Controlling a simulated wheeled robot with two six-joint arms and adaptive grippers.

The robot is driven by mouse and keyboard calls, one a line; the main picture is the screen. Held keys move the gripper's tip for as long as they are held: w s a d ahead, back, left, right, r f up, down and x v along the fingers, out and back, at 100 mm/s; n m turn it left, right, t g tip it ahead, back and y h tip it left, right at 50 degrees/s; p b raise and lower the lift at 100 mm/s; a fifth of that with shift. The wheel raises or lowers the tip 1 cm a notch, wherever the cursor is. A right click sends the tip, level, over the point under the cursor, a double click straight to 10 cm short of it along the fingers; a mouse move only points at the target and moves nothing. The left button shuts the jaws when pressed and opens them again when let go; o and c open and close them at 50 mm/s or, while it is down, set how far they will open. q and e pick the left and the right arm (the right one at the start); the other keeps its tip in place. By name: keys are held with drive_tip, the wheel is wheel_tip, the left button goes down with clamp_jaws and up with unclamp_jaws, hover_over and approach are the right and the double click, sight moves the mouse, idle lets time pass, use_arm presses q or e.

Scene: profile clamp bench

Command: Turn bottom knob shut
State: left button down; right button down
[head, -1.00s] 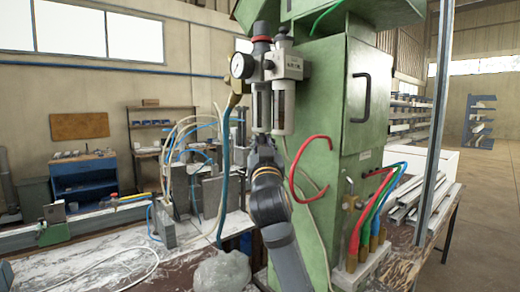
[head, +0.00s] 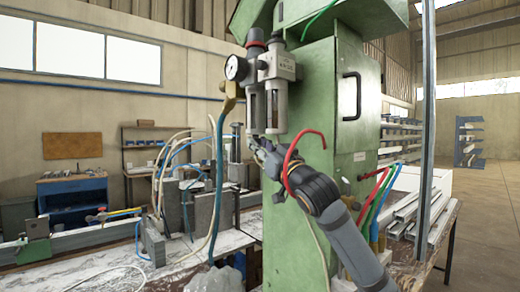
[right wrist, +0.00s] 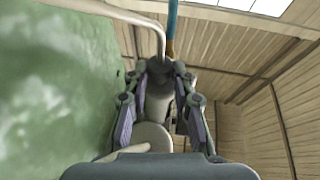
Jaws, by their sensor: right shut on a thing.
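The air filter and regulator unit (head: 283,67) is fixed to the green cabinet's left side, with a round pressure gauge (head: 236,68) and two bowls hanging below. My right gripper (head: 257,141) is at the lower end of the left bowl (head: 256,108), reaching up from the lower right. Its fingers close around the bottom knob, which the fingers mostly hide in the head view. In the right wrist view the fingers (right wrist: 161,78) stand on both sides of a grey round part at the bowl's lower end. My left gripper is not in view.
The green cabinet (head: 312,95) stands close to my right arm. A red hose (head: 291,160) curves in front of the arm. A blue hose (head: 218,190) hangs left of the bowls. A cluttered bench (head: 105,262) lies at lower left.

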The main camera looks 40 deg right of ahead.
drive_tip(key=c, duration=1.1)
unclamp_jaws()
drive_tip(key=shift+w, duration=0.1)
